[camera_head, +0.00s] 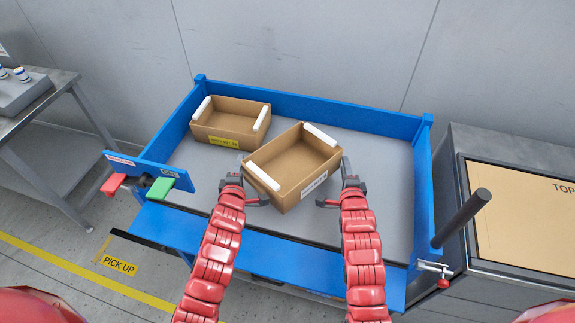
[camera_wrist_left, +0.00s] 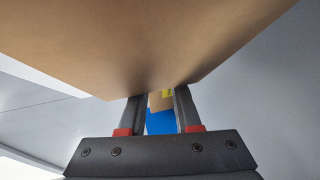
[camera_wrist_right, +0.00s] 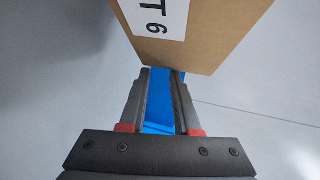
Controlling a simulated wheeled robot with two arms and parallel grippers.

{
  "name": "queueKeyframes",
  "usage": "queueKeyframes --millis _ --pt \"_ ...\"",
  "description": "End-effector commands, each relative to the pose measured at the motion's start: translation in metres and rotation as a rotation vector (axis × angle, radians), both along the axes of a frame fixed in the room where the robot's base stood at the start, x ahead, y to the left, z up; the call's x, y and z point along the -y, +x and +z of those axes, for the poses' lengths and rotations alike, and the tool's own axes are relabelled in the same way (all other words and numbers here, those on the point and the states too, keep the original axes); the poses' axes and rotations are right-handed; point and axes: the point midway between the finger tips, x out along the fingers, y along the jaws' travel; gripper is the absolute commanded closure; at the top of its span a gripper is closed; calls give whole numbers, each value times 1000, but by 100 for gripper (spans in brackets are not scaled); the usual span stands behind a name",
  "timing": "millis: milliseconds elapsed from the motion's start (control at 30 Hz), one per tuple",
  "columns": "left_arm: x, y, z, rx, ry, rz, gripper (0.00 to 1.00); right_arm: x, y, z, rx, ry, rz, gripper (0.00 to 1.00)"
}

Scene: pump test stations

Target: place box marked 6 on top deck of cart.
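The box marked 6 (camera_head: 290,185) is an open, empty cardboard box with white strips on two opposite rims. It sits turned at an angle over the grey top deck (camera_head: 375,205) of the blue cart; I cannot tell if its underside touches the deck. Its white label shows a 6 in the right wrist view (camera_wrist_right: 161,15). My left gripper (camera_head: 248,190) is at its left side and my right gripper (camera_head: 335,188) at its right side. Both have fingers apart with a clear gap and nothing between them. In the left wrist view the box (camera_wrist_left: 150,40) hangs over the fingers.
A second cardboard box (camera_head: 233,122) with a yellow label stands at the deck's back left. Blue rails (camera_head: 310,112) edge the cart. A cabinet stands right, a metal table left.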

Motion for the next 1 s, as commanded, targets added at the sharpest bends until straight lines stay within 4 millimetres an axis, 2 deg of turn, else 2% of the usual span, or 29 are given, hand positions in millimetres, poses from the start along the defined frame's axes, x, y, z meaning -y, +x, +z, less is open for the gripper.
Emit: queueKeyframes --millis 33,467,1000 --pt "6 0 2 3 -8 -11 70 -7 0 2 4 13 11 70" --pt "6 0 -4 3 -8 -11 70 -7 0 -3 4 13 11 70" --pt "6 0 -47 3 -8 -11 70 -7 0 -47 4 13 11 70"
